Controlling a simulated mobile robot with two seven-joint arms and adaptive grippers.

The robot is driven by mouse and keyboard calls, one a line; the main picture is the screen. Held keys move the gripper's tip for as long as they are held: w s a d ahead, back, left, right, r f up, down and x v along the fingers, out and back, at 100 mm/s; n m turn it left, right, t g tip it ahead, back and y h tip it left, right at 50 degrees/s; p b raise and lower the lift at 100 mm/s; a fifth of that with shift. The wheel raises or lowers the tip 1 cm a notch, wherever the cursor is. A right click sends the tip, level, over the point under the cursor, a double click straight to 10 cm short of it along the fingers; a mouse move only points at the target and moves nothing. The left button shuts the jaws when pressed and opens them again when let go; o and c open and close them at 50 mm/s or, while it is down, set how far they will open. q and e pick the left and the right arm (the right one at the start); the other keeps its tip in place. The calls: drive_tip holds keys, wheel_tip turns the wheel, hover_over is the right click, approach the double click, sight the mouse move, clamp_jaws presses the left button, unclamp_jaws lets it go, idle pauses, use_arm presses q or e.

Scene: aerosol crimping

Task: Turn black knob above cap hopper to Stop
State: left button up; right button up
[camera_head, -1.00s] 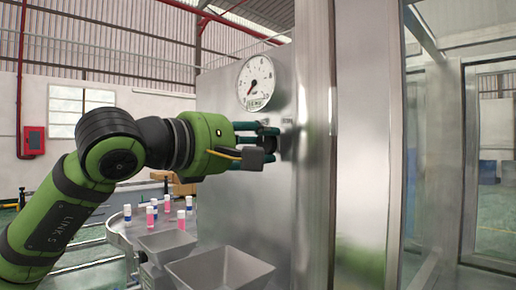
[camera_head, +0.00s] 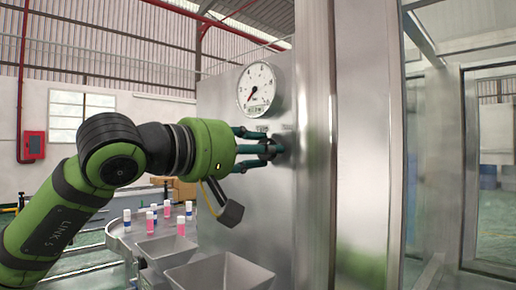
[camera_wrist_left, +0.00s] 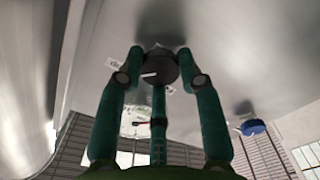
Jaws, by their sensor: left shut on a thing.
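The black knob (camera_head: 277,148) sits on the steel panel below the round gauge, at the tips of my left gripper (camera_head: 267,147). In the left wrist view the knob (camera_wrist_left: 158,70) shows as a dark disc with a white pointer mark, and the teal fingers close around it. The left gripper is shut on it. The white mark points to the left of that view, towards a small white label (camera_wrist_left: 113,64) whose text is too small to read. The cap hopper (camera_head: 220,272) stands below, an open steel funnel. My right gripper is not in view.
A white gauge (camera_head: 256,89) is on the panel just above the knob. A blue round part (camera_wrist_left: 252,127) protrudes from the panel in the left wrist view. A steel column (camera_head: 362,150) stands to the right.

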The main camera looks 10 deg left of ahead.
use_arm(q)
drive_tip(key=shift+a+r+m, duration=0.1)
drive_tip(key=shift+r+m, duration=0.2)
drive_tip(key=shift+m, duration=0.1)
drive_tip(key=o, duration=0.9)
drive_tip(key=shift+o, duration=1.2)
drive_tip(key=shift+w, duration=0.1)
drive_tip(key=shift+w+f, duration=0.1)
drive_tip(key=shift+f, duration=0.05)
drive_tip(key=v, duration=1.2)
